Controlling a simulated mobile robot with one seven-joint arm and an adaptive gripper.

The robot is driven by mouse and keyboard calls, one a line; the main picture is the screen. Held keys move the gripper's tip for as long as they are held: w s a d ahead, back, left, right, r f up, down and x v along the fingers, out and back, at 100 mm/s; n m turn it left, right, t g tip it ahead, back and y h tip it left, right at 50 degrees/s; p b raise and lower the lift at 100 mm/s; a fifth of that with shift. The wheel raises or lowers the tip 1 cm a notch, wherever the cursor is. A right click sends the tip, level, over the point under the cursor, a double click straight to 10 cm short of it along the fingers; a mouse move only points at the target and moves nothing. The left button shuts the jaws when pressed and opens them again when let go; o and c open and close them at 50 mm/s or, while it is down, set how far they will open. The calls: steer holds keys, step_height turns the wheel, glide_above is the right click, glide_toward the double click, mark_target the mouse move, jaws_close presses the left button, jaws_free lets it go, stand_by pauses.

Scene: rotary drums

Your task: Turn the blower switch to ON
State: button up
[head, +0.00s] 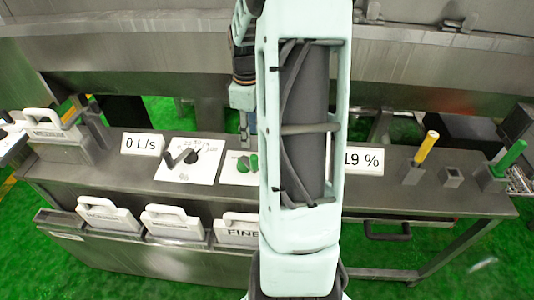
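A green switch (249,163) stands on a white plate (236,177) on the grey metal bench. It is partly covered by my arm, and I can read no ON or OFF label, so its setting is unclear. To its left, a black knob (190,157) sits on a white plate with a printed scale.
Signs read "0 L/s" (142,144) and "19 %" (362,160). White-handled blocks (172,220) line the front edge, one marked "FINE". On the right are a yellow stick (426,146) and a green stick (508,157) in holders. A large metal drum (130,50) is behind.

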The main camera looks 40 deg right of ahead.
mark_target(254, 156)
steer(key=shift+s+d+f, duration=0.3)
steer(key=shift+s, duration=0.25)
step_height(254, 156, down, 10)
steer(key=shift+f+p, duration=0.25)
steer(key=shift+p, duration=0.1)
steer(key=shift+c, duration=0.5)
jaws_close()
